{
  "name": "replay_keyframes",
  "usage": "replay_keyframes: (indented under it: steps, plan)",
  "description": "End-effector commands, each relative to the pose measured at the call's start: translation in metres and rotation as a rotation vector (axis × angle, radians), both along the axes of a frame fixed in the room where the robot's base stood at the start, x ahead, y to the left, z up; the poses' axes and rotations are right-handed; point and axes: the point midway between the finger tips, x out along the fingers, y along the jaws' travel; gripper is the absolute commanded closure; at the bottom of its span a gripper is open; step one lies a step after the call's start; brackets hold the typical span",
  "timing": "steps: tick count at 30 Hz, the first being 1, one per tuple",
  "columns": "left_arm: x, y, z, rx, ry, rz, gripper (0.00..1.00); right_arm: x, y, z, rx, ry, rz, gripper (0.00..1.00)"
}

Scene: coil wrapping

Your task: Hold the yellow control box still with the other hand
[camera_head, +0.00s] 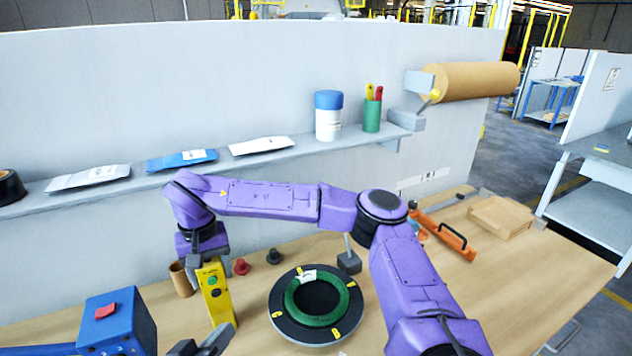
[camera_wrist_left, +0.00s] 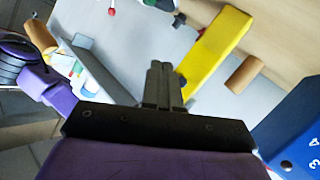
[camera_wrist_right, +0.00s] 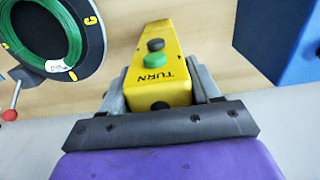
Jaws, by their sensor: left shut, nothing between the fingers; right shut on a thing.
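The yellow control box (camera_head: 217,297) stands upright on the table, left of the black turntable. It carries a green and a black button and the word TURN, seen in the right wrist view (camera_wrist_right: 158,70). My right gripper (camera_head: 207,264) reaches over from the right and is shut on the box's upper part, one finger on each side. My left gripper (camera_head: 208,343) is lower, in front of the box, shut and empty. In the left wrist view its closed fingers (camera_wrist_left: 163,75) are near the yellow box (camera_wrist_left: 216,48); whether they touch it I cannot tell.
The black turntable (camera_head: 280,325) bears a green coil (camera_head: 350,303). A blue box (camera_head: 118,318) stands left of the control box, and a brown tube (camera_head: 181,280) behind it. Red (camera_head: 241,267) and black (camera_head: 274,257) knobs stand nearby. My right forearm spans the workspace.

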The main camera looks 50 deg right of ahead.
Motion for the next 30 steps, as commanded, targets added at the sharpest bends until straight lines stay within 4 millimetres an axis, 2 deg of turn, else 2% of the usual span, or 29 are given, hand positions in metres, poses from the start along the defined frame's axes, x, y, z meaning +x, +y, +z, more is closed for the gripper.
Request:
replay_keyframes:
  steps: [9, 14, 17, 20, 30]
  plan:
    - [0.0, 0.0, 0.0, 0.0, 0.0, 0.0, 1.0, 0.0, 0.0, -0.001, 0.0, 0.001, 0.0, 0.83]
    - [-0.022, 0.01, 0.0, 0.002, -0.001, -0.002, 1.0, 0.0, 0.0, -0.001, -0.001, 0.0, 0.0, 0.83]
    - [-0.024, 0.011, 0.0, -0.001, -0.004, 0.0, 1.0, 0.0, 0.0, -0.001, -0.001, 0.0, 0.0, 0.83]
    - [-0.016, 0.007, 0.0, -0.002, -0.001, 0.002, 1.0, 0.0, 0.0, 0.0, 0.0, 0.0, 0.0, 0.83]
    - [0.034, -0.017, 0.0, -0.002, -0.001, 0.001, 1.0, 0.0, 0.0, 0.0, 0.0, -0.001, 0.0, 0.83]
